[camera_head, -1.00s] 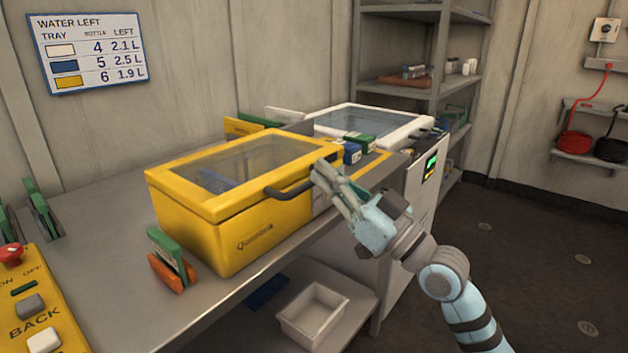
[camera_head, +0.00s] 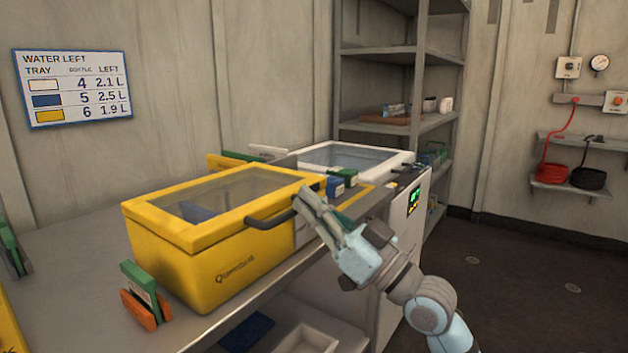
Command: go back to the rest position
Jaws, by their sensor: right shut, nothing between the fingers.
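My right gripper (camera_head: 308,203) is shut and empty. It is near the right end of the dark handle (camera_head: 270,221) on the front of the yellow box (camera_head: 190,262); I cannot tell whether it touches the handle. The yellow box stands on the metal bench with its clear-topped lid down. My right arm comes in from the lower right. My left gripper is not in view.
A green and orange clip-like holder (camera_head: 146,296) stands left of the yellow box. A white lidded box (camera_head: 352,157) is behind it. A white bin (camera_head: 306,340) sits below the bench. Grey shelves (camera_head: 400,57) stand at the back; the floor at right is clear.

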